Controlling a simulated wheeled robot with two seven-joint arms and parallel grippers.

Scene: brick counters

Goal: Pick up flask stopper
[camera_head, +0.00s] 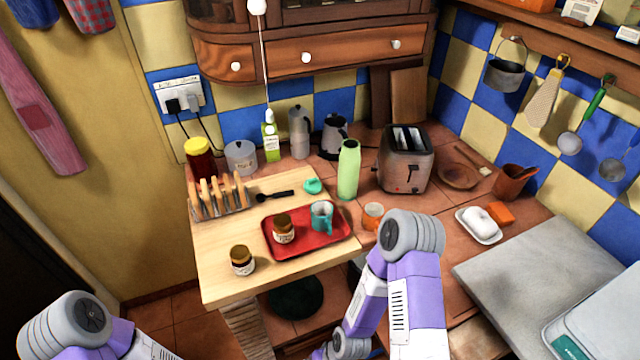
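The flask stopper, which looks to be the small teal-green cap (313,186), lies on the wooden board near its right edge. The light green flask (348,170) stands upright just right of it, with no cap visible on top. Parts of my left arm show at the bottom left and parts of my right arm at the bottom centre. Neither gripper is in view. Both visible arm parts are apart from the cap in the picture.
A red tray (268,247) holding a jar (284,229) and a teal mug (321,216) lies in front of the cap. A black-handled utensil (275,196) lies left of it. A toast rack (218,197) and toaster (404,160) stand nearby.

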